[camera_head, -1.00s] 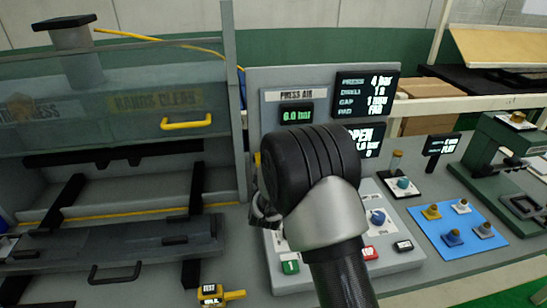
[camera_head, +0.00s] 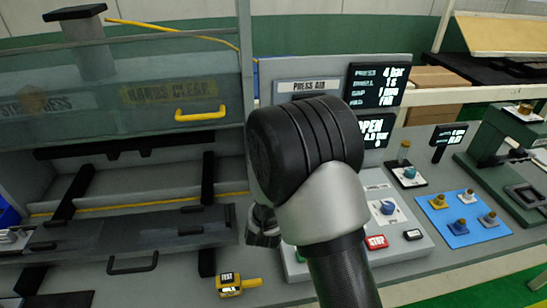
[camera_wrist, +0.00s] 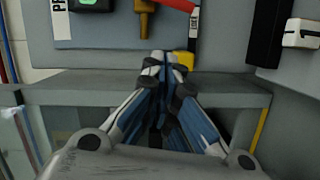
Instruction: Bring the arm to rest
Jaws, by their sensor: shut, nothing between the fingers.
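My gripper (camera_wrist: 165,68) shows in the wrist view with its two fingers together and nothing between them. In the head view my own arm fills the middle and hides most of the gripper, in front of the press air panel (camera_head: 285,90). In the wrist view the fingers point toward a grey panel face with a brass fitting (camera_wrist: 146,18) and a red part (camera_wrist: 178,4). A yellow part (camera_wrist: 184,58) lies just beyond the fingertips; I cannot tell whether they touch it.
The press with its clear guard and yellow handle (camera_head: 200,114) stands at the left. A yellow test block (camera_head: 231,286) lies at the front of the bench. The red stop button (camera_head: 376,242), a blue mat (camera_head: 456,236) with several small knobs and a green hand press (camera_head: 500,150) are at the right.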

